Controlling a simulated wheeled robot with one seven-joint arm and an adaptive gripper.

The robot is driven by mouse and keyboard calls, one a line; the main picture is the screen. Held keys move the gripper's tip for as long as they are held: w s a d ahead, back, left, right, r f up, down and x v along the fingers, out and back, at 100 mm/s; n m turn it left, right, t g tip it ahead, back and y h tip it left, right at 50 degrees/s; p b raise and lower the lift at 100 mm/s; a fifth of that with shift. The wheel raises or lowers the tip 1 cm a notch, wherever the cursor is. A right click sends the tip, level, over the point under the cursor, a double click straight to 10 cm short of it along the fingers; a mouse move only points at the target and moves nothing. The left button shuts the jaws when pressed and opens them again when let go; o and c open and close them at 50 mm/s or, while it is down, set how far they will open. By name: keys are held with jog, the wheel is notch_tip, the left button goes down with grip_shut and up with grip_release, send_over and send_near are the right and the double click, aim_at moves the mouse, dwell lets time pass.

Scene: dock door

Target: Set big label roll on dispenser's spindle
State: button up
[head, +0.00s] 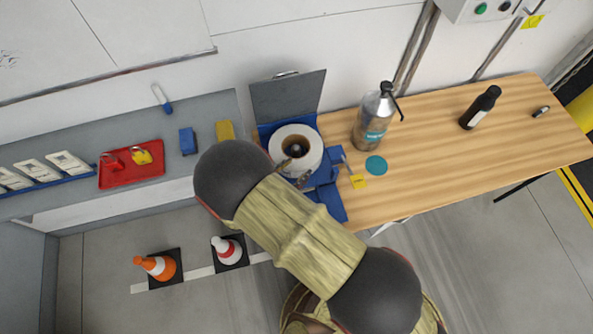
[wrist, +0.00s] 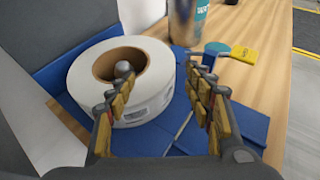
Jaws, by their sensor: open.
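The big white label roll (head: 283,142) lies flat on the blue dispenser (head: 330,203) at the table's left end, its brown core facing up. In the wrist view the roll (wrist: 150,95) is around the spindle (wrist: 123,69), whose grey rounded tip shows inside the core. Whether the roll rests fully on the dispenser's base is hidden. My gripper (wrist: 158,98) is open at the roll's near side, one finger in front of its left part and the other beside its right edge. In the head view my gripper (head: 297,181) is partly hidden by my arm.
A black bottle (head: 480,107) stands farther right. A grey shelf with a red tray (head: 131,170) is left. Open wood lies between the bottles.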

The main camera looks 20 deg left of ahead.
jog(key=w+d+r+m+g+h, duration=0.3)
jog(key=d+r+m+g, duration=0.5)
jog(key=d+r+m, duration=1.25)
jog(key=s+d+r+m+y, duration=0.3)
jog(key=s+d+r+m, duration=0.3)
jog(key=s+d+r, duration=0.1)
jog(key=s+d+r+m+y, duration=0.4)
jog(key=s+d+r+m, duration=0.2)
jog(key=r, duration=0.6)
jog(key=s+d, duration=0.2)
jog(key=d, duration=0.1)
jog(key=shift+d+r+t, duration=0.25)
jog(key=shift+r+t, duration=0.05)
jog(key=shift+t, duration=0.1)
jog(key=shift+s+f, duration=0.1)
